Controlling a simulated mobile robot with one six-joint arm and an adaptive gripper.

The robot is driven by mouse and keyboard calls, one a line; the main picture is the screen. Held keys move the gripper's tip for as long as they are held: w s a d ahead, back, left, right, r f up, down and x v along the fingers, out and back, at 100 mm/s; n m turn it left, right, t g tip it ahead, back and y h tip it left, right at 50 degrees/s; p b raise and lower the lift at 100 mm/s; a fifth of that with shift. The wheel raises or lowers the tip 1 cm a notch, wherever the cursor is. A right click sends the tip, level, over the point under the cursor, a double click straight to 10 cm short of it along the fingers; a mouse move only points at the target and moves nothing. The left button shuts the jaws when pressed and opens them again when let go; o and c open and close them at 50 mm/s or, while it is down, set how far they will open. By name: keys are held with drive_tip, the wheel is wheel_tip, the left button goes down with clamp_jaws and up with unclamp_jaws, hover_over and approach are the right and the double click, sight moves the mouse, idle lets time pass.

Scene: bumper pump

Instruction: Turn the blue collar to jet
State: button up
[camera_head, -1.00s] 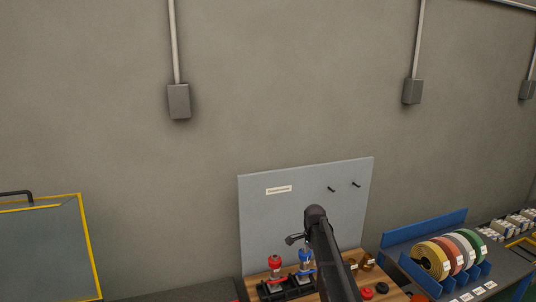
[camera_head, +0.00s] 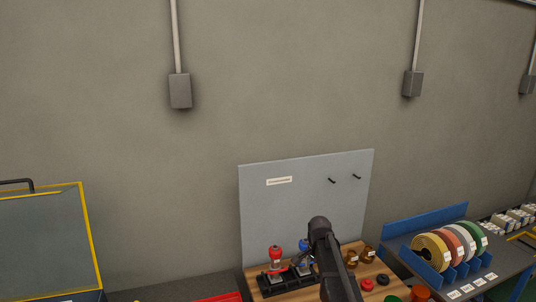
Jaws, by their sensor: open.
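The blue-topped pump bottle (camera_head: 303,244) stands in a black rack (camera_head: 285,281) on the wooden bench top, to the right of a red-topped pump bottle (camera_head: 276,254). My arm comes up from the bottom and bends over beside the blue top. My gripper (camera_head: 301,259) is small and dark, at the blue bottle just below its top, and covers part of it. The jaws are open. Whether they touch the collar, and which way the collar is turned, I cannot tell at this size.
A grey board (camera_head: 300,205) with a label and two black pegs stands behind the bench. Amber jars (camera_head: 351,259) and red lids (camera_head: 367,284) lie to the right of my arm. Further right, a blue rack (camera_head: 435,276) holds coloured tape rolls.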

drive_tip(key=s+f+n+b, duration=0.5)
drive_tip(key=s, duration=0.6)
drive_tip(key=s+f+n+b, duration=0.5)
drive_tip(key=s+f+n, duration=0.1)
drive_tip(key=s, duration=0.5)
drive_tip(key=shift+d, duration=0.15)
